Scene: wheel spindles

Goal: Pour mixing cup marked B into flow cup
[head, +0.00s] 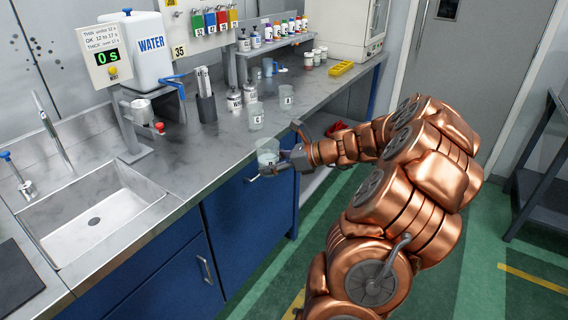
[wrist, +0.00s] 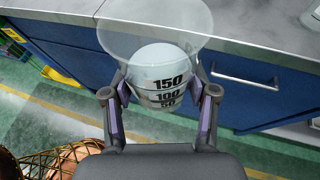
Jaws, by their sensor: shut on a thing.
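My gripper (head: 277,164) is shut on a clear graduated mixing cup (head: 268,147), held upright in front of the counter's edge. In the wrist view, the cup (wrist: 155,35) sits between both fingers (wrist: 162,98). It shows marks 150, 100 and 50 and a pale content low inside. I cannot read a letter on it. The flow cup (head: 141,106) appears to be the small metal cup on the grey stand beside the sink, with a red knob (head: 160,128) at its side. Two more clear cups stand on the counter, one nearer (head: 256,118) and one farther right (head: 287,101); their letters are too small to read.
The sink (head: 95,220) lies front left. A dark holder (head: 206,105) and bottles stand along the back. The counter's front strip (head: 215,165) is clear.

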